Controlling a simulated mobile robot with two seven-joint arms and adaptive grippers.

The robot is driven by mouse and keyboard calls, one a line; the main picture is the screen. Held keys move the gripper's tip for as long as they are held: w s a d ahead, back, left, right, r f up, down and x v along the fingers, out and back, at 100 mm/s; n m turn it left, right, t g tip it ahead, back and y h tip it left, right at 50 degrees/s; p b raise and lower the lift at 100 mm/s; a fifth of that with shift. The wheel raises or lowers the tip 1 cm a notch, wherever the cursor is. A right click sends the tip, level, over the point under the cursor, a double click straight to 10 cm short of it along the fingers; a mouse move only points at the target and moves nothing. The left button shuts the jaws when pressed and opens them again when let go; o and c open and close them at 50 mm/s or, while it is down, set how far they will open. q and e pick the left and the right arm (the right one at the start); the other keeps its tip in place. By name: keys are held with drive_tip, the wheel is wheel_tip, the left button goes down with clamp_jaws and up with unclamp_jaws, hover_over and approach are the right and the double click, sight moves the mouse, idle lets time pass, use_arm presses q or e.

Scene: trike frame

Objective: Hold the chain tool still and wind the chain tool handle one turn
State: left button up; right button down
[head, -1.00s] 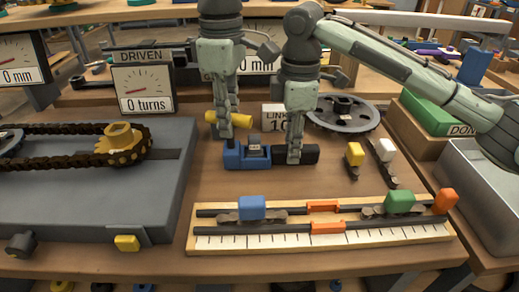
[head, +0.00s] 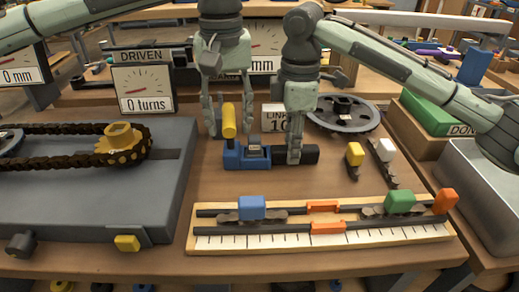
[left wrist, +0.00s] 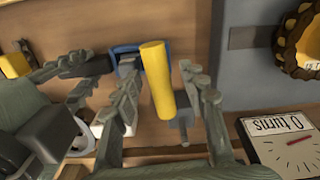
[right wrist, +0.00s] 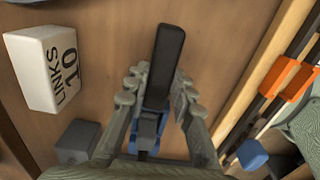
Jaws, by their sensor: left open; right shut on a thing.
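The chain tool has a blue body (head: 236,157) and a dark bar (head: 311,154) reaching right, lying on the table. My right gripper (head: 294,156) is shut on the dark bar, which shows between its fingers in the right wrist view (right wrist: 166,50). The yellow chain tool handle (head: 229,120) stands upright above the left end of the blue body. My left gripper (head: 226,116) is open, pointing down with its fingers around the handle. In the left wrist view the handle (left wrist: 158,80) lies between the spread fingers, with visible gaps. The tool's far side is partly hidden.
A grey block with a chain (head: 75,147) on a yellow sprocket (head: 119,140) stands left. A gauge (head: 146,91) reads 0 turns. A links sign (head: 275,117) and dark wheel (head: 343,113) sit behind. A ruler jig (head: 320,237) lies in front; small blocks stand right.

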use_arm(q)
drive_tip(key=shift+r, duration=2.55)
use_arm(e)
drive_tip(key=c, duration=1.2)
unclamp_jaws()
use_arm(q)
drive_tip(key=shift+f, duration=0.1)
use_arm(e)
wheel_tip(320, 180, up, 12)
